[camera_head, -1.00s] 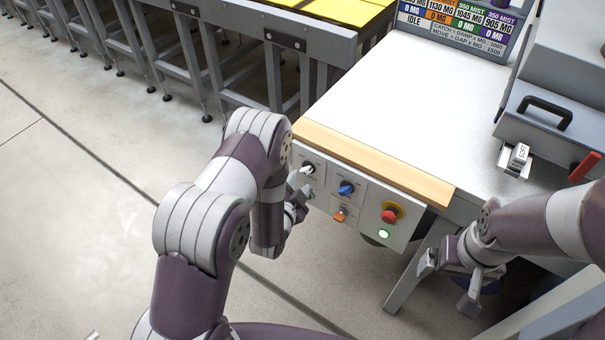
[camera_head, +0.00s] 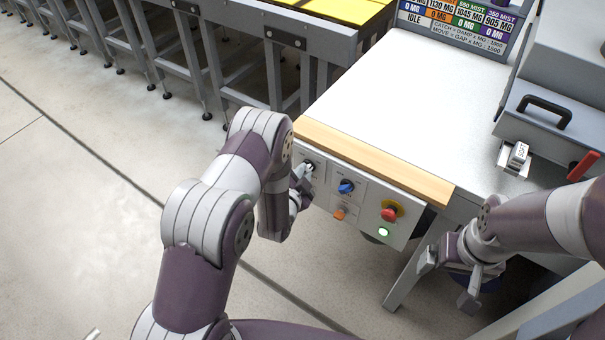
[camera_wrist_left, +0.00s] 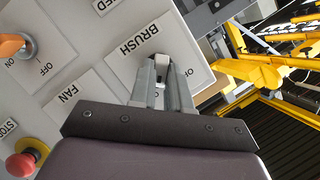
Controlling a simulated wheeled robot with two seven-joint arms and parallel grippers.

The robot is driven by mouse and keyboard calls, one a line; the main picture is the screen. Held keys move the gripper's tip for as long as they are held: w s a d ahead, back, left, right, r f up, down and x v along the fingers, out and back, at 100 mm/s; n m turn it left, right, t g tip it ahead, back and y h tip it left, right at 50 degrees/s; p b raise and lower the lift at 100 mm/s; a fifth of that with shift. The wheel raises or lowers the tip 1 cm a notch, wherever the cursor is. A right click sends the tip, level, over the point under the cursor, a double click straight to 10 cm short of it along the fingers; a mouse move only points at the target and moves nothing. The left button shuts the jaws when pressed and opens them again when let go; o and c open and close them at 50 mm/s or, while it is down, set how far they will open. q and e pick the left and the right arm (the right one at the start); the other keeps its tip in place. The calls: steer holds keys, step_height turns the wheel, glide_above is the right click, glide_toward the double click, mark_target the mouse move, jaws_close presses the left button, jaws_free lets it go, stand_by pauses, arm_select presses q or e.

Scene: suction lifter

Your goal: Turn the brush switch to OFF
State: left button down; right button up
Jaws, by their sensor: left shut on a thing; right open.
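The brush switch (camera_head: 310,166) is at the upper left of the grey control panel (camera_head: 333,211), mostly covered by my gripper in the head view. In the left wrist view its pale knob (camera_wrist_left: 161,61) shows between my fingertips, beside the BRUSH label. My left gripper (camera_head: 301,178) is shut on the knob; it also shows in the left wrist view (camera_wrist_left: 163,75). The ON and OFF marks of this switch are mostly hidden, so its setting cannot be read. My right gripper (camera_head: 449,281) is open and empty, below the table's front at the right.
The panel also bears a blue knob (camera_head: 346,187), an orange knob (camera_head: 340,212), a red stop button (camera_head: 389,214) and a lit green button (camera_head: 384,232). A wooden edge strip (camera_head: 370,160) runs above it. The white tabletop (camera_head: 400,110) is largely clear.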

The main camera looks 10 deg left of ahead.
arm_select(q)
steer(key=shift+w+a+n+g+h+b, duration=0.1)
steer(key=shift+a+n+g+h+b, duration=0.25)
steer(key=shift+n+h, duration=1.3)
steer(key=shift+a+n+g+h+b, duration=0.15)
steer(key=shift+n+g+h, duration=0.6)
steer(key=shift+n, duration=1.6)
steer(key=shift+w+a+n+g+h+b, duration=0.1)
steer(key=shift+n+g+h+b, duration=0.25)
steer(key=shift+n+h, duration=1.35)
steer(key=shift+n, duration=0.5)
steer(key=c, duration=1.1)
jaws_free()
steer(key=shift+s, duration=0.1)
